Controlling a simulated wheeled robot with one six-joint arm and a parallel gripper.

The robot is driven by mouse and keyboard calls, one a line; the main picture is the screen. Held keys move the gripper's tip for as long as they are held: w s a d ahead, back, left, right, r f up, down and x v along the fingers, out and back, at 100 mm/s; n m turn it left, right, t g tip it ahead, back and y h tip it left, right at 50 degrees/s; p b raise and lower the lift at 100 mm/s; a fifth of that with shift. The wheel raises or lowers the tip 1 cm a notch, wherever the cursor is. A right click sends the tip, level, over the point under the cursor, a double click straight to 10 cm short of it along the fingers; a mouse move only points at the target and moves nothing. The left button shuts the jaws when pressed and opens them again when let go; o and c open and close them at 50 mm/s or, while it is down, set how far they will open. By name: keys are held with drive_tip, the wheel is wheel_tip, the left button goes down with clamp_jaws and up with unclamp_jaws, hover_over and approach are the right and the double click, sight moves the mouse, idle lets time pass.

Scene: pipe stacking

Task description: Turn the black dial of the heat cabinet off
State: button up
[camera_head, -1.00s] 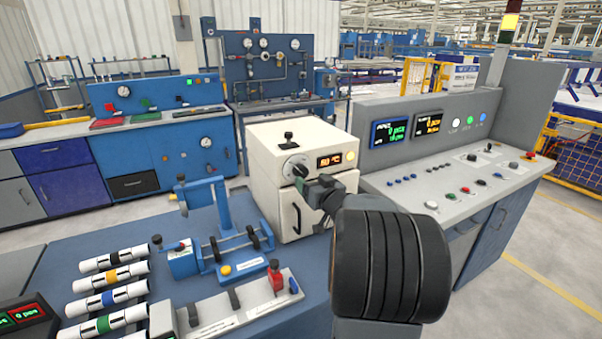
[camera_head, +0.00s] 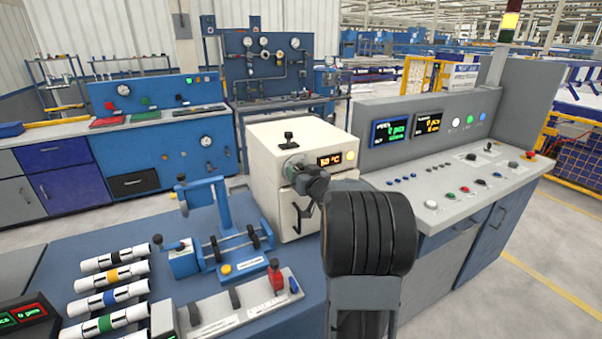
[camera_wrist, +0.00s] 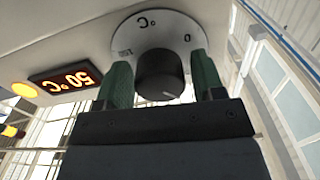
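The cream heat cabinet (camera_head: 282,140) stands at the back of the blue bench, with a lit display (camera_head: 330,160) that appears to read 50 °C. In the wrist view the display (camera_wrist: 66,80) is upside down. The black dial (camera_wrist: 160,75) sits on a pale round scale plate (camera_wrist: 150,28) there. My gripper (camera_wrist: 160,68) has one green finger on each side of the dial, with narrow gaps visible, so it looks open around it. In the head view my gripper (camera_head: 297,171) is in front of the dial and hides most of it.
A grey control console (camera_head: 440,185) stands to the right. A blue clamp fixture (camera_head: 225,235), a grey switch panel (camera_head: 235,308) and several white pipes (camera_head: 115,278) lie on the bench to the left.

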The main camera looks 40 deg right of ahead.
drive_tip(key=c, duration=0.7)
drive_tip(key=shift+f, duration=0.1)
drive_tip(key=shift+f+n+b, duration=0.1)
drive_tip(key=shift+n+b, duration=1)
drive_tip(key=shift+b, duration=0.1)
drive_tip(key=n+b, duration=0.4)
drive_tip(key=n, duration=0.1)
drive_tip(key=n+b, duration=0.3)
drive_tip(key=n, duration=0.1)
drive_tip(key=shift+n, duration=0.4)
drive_tip(key=shift+n+b, duration=1.25)
drive_tip(key=shift+n, duration=0.65)
